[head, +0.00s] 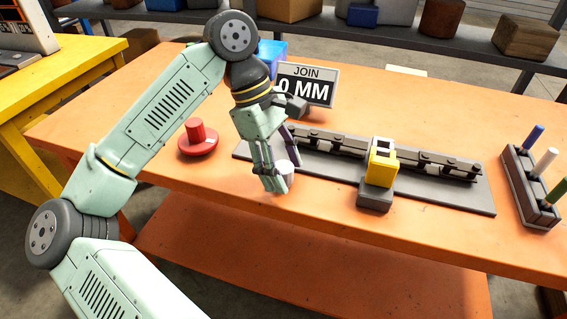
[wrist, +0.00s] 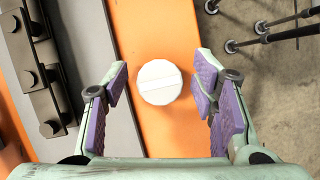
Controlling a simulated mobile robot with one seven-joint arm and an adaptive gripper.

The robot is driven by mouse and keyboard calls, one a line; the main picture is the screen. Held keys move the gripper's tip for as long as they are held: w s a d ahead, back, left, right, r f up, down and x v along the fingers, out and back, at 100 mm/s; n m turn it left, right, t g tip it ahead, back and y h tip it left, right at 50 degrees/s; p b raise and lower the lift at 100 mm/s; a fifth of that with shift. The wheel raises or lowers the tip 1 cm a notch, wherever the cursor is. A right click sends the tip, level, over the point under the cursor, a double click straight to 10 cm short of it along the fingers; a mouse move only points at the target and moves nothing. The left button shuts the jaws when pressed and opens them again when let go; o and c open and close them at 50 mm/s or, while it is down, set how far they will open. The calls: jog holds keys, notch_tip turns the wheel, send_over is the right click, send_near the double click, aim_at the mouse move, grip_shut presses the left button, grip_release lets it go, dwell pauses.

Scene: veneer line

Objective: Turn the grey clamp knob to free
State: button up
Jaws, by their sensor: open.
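A pale grey, nearly white round knob (head: 284,171) stands at the front left of the dark base plate (head: 440,202), near the table's front edge. In the wrist view the knob (wrist: 160,82) shows its round top, with a raised bar running roughly left to right across it, over the orange tabletop. My gripper (head: 278,180) is open around the knob in the head view. In the wrist view its purple-padded fingers (wrist: 161,87) stand on both sides of the knob, with a visible gap on each side. I cannot see any free mark.
A sign (head: 305,85) reading "JOIN 0 MM" stands behind. A yellow block (head: 381,168) sits on the dark rail (head: 335,146). A red round button (head: 197,140) is left of my gripper. A holder (head: 528,190) with coloured sticks stands at right.

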jog(key=c, duration=1.1)
jog(key=shift+c, duration=0.2)
